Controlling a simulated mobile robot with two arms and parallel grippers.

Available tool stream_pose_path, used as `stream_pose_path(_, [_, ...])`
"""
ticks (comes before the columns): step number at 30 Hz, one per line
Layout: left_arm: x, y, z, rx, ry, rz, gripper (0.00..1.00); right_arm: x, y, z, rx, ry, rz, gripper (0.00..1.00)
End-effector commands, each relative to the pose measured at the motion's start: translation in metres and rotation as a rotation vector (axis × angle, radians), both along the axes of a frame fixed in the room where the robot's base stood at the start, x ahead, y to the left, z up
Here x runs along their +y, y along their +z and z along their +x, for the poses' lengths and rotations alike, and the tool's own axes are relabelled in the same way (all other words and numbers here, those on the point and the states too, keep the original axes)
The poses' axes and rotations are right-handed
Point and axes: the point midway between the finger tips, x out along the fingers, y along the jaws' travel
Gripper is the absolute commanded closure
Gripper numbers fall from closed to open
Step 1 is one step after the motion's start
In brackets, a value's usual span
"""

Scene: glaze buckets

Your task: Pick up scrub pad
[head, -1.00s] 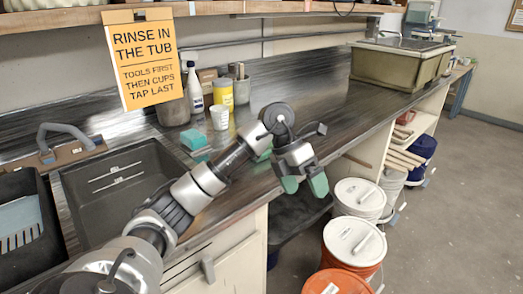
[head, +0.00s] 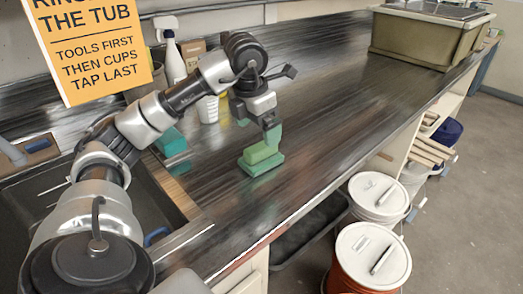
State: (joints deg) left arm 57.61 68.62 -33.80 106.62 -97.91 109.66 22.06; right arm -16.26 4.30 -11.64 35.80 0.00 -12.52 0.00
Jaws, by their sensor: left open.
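The scrub pad (head: 260,160) appears to be the small block, light green above and darker green below, lying flat on the dark counter right of the sink. My left gripper (head: 268,138) is just above and behind it, pointing down, with its green fingertips close to the pad. It is open. One fingertip shows clearly; the other is hard to separate from the pad, and I cannot tell whether they touch. My right gripper is not in view.
A teal block (head: 170,142) lies by the sink (head: 60,215). A white cup (head: 208,110) and a spray bottle (head: 173,58) stand behind my arm. Lidded buckets (head: 370,255) stand below the counter's front edge. The counter to the right is clear up to a tub (head: 410,40).

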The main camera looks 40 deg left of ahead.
Motion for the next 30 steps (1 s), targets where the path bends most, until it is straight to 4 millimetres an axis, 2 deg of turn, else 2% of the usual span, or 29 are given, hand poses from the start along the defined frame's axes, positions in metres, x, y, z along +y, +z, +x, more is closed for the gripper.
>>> stream_pose_path(1, [0.000,-0.011,0.000,0.005,0.000,0.001,0.00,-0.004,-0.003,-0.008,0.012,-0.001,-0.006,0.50])
stream_pose_path(3, [0.000,-0.021,0.003,0.003,0.000,0.000,0.00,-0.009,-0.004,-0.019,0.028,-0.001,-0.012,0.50])
stream_pose_path(7, [-0.001,-0.032,0.005,0.001,-0.001,-0.001,0.00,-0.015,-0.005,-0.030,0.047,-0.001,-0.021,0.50])
stream_pose_path(11, [0.000,-0.042,0.007,0.002,-0.001,-0.001,0.00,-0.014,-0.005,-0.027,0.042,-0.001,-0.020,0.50])
stream_pose_path(20, [0.000,-0.081,0.016,0.001,0.000,-0.001,0.00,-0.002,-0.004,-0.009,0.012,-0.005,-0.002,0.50])
stream_pose_path(28, [0.000,-0.085,0.017,0.000,-0.001,0.000,0.00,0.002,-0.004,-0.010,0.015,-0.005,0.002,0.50])
stream_pose_path(29, [0.000,-0.085,0.017,0.000,-0.001,0.000,0.02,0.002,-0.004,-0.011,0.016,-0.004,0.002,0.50])
stream_pose_path(30, [0.000,-0.085,0.017,0.000,-0.001,0.000,0.08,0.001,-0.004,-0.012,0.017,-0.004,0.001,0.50])
